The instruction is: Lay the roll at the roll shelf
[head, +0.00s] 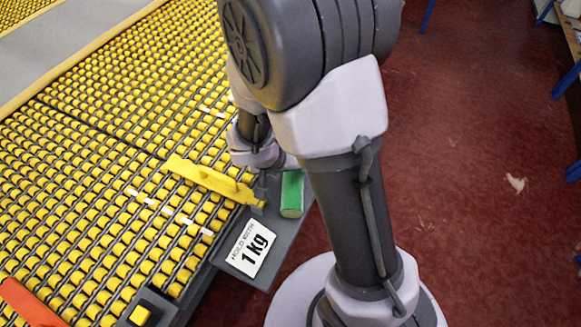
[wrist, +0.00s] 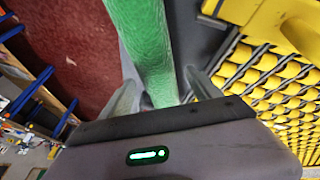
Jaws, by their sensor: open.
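The green roll (head: 292,193) lies on a dark grey shelf (head: 283,235) at the edge of the yellow roller bed, partly hidden by my arm in the head view. In the wrist view the roll (wrist: 152,45) runs lengthwise between the two fingers of my gripper (wrist: 164,82). The gripper is open, with a finger on each side of the roll; the right finger is close to it. Whether either finger touches the roll cannot be told. The head view mostly hides my fingers. I cannot tell whether this grey shelf is the roll shelf.
A yellow bar (head: 210,180) lies on the roller bed (head: 75,170) just left of the roll. An orange piece (head: 28,303) and a yellow button (head: 140,315) are lower left. Red floor (head: 470,190) is open at right.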

